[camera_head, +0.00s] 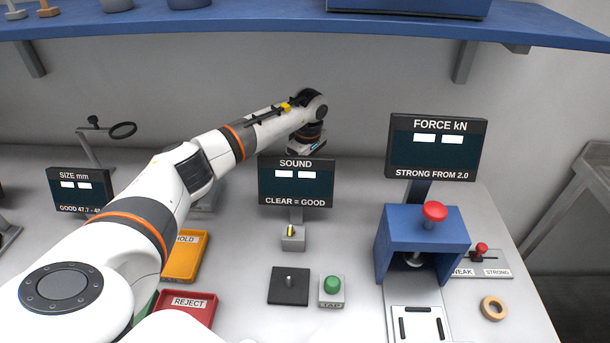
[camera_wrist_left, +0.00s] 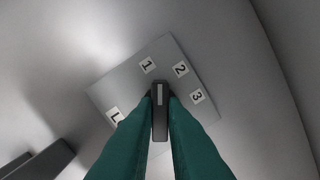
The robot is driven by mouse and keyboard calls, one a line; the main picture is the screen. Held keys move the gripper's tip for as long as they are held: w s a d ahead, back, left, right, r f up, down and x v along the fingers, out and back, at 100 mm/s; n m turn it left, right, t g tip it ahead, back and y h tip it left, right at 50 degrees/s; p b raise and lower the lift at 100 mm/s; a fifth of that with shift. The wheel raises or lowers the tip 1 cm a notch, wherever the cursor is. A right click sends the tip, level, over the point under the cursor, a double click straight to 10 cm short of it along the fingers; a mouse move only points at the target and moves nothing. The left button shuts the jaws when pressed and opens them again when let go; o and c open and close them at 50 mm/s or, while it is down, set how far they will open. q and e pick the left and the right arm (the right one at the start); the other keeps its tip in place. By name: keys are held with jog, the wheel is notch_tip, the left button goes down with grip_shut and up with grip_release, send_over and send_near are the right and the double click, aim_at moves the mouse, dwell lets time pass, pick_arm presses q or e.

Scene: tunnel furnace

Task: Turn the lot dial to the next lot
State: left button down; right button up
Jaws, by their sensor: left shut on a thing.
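In the left wrist view, the lot dial (camera_wrist_left: 160,92) is a dark bar-shaped knob with a white mark on its upper part. It sits on a grey plate (camera_wrist_left: 107,91) with labels 1, 2 and 3 around it and a partly hidden label starting with L at lower left. The knob's upper end points between 1 and 2 in the picture. My left gripper (camera_wrist_left: 160,112) has its green fingers shut on the knob, one on each side. In the head view my left arm reaches to the back of the bench; its fingers and the dial are hidden behind the SOUND display. My right gripper does not show.
In the head view, the SOUND display (camera_head: 296,181) stands in front of my left wrist. The FORCE display (camera_head: 436,147) and blue press (camera_head: 426,232) stand to the right. A blue shelf (camera_head: 250,27) hangs above. HOLD (camera_head: 180,262) and REJECT (camera_head: 185,318) trays lie beside my arm.

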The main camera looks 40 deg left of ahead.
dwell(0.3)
pick_arm(q)
jog(key=shift+f+m+b, duration=0.1)
jog(key=shift+m+b, duration=0.35)
jog(key=shift+m, duration=1.75)
jog(key=shift+m+b, duration=0.4)
jog(key=shift+m, duration=0.9)
jog(key=c, duration=0.8)
grip_release()
jog(key=shift+c, duration=0.2)
jog(key=shift+r, duration=0.2)
